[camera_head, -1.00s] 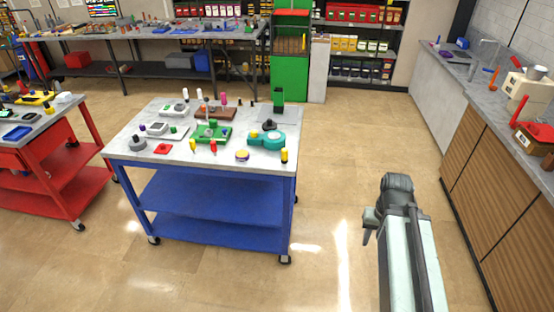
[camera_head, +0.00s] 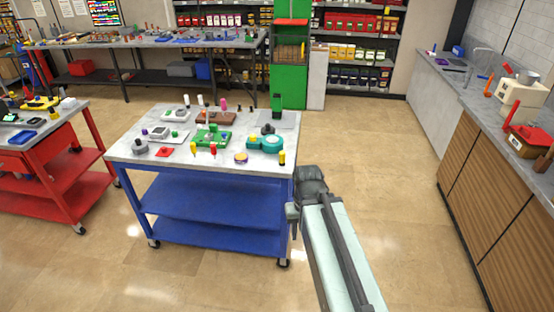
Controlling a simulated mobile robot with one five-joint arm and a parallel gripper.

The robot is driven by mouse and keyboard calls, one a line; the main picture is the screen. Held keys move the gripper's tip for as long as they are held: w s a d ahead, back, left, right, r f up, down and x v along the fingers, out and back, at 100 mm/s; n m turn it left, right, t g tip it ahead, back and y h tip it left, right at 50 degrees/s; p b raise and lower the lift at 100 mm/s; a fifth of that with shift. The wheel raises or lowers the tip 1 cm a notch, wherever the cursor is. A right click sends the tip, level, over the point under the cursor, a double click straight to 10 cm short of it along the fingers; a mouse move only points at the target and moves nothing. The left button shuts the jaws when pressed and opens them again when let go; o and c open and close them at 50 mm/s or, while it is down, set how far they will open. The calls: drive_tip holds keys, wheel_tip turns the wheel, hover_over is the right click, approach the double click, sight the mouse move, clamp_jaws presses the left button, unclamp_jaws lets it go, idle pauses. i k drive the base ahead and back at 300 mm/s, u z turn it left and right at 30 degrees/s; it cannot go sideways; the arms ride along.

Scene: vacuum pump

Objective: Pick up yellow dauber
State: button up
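Two small yellow upright items stand on the blue cart's grey top. One yellow item (camera_head: 282,157) is at the front right corner, and the other yellow item (camera_head: 193,149) is near the front, left of a red one (camera_head: 213,150). I cannot tell which is the yellow dauber. My gripper (camera_head: 293,217) hangs beside the cart's right front edge, below and close to the corner item, apart from it. Its fingers are small and dark, and their opening cannot be made out.
The blue cart (camera_head: 205,168) also carries a green fixture (camera_head: 211,138), a teal round part (camera_head: 266,144) and a round purple-yellow part (camera_head: 241,158). A red cart (camera_head: 50,180) stands left. A counter with wooden doors (camera_head: 490,180) runs along the right. Floor between is clear.

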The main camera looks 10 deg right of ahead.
sight(282, 163)
drive_tip(key=u, duration=0.05)
drive_tip(key=i, duration=0.95)
drive_tip(key=z, duration=0.05)
